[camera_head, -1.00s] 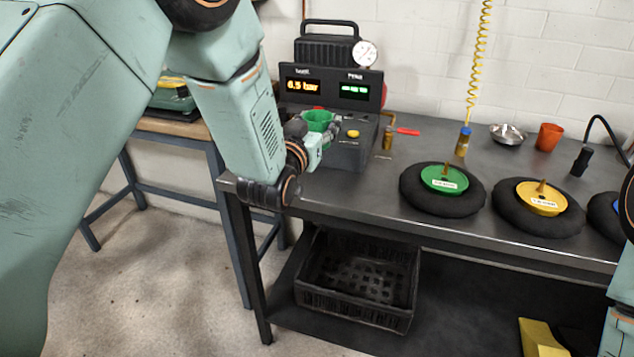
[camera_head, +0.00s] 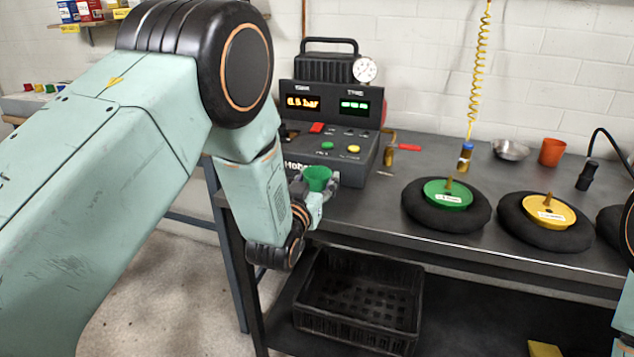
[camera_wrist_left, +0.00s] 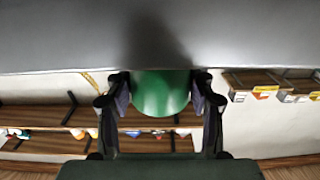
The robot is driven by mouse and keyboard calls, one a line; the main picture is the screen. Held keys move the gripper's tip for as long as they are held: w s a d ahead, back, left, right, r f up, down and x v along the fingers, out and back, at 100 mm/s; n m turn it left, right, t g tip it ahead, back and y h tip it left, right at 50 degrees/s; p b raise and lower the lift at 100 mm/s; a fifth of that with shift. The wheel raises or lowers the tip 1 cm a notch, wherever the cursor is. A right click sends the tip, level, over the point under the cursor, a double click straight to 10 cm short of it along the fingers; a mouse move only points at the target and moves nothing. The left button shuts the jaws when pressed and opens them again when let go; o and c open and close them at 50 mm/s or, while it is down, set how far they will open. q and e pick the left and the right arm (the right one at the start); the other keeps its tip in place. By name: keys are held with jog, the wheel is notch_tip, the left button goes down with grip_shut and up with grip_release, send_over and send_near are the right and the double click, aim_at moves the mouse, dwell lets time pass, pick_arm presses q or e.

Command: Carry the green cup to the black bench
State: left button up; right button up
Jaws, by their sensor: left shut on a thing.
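The green cup (camera_head: 317,178) is in my left gripper (camera_head: 312,192), near the front left corner of the black bench (camera_head: 370,215). In the left wrist view the green cup (camera_wrist_left: 160,92) sits between both fingers, with a finger against each side. The cup looks upright in the head view, its open top facing up. It is in front of the grey control box, and I cannot tell whether it touches the bench. My right gripper is not in view; only part of my right arm shows at the right edge.
A control box with displays (camera_head: 330,105) stands at the bench's back left. A green-topped black disc (camera_head: 447,193) and a yellow-topped one (camera_head: 545,212) lie on the bench. An orange cup (camera_head: 552,152) and a metal bowl (camera_head: 510,150) stand behind. A black crate (camera_head: 360,300) sits below.

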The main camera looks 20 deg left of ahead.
pick_arm(q)
jog(key=shift+r, duration=0.15)
jog(key=shift+s, duration=0.1)
jog(key=o, duration=1.2)
jog(key=shift+f, duration=0.25)
jog(key=shift+c, duration=0.2)
jog(key=shift+r, duration=0.1)
jog(key=shift+r, duration=0.2)
jog(key=s+p, duration=0.2)
jog(key=s, duration=1)
jog(key=shift+a+p, duration=0.15)
jog(key=shift+p, duration=0.15)
jog(key=shift+f, duration=0.1)
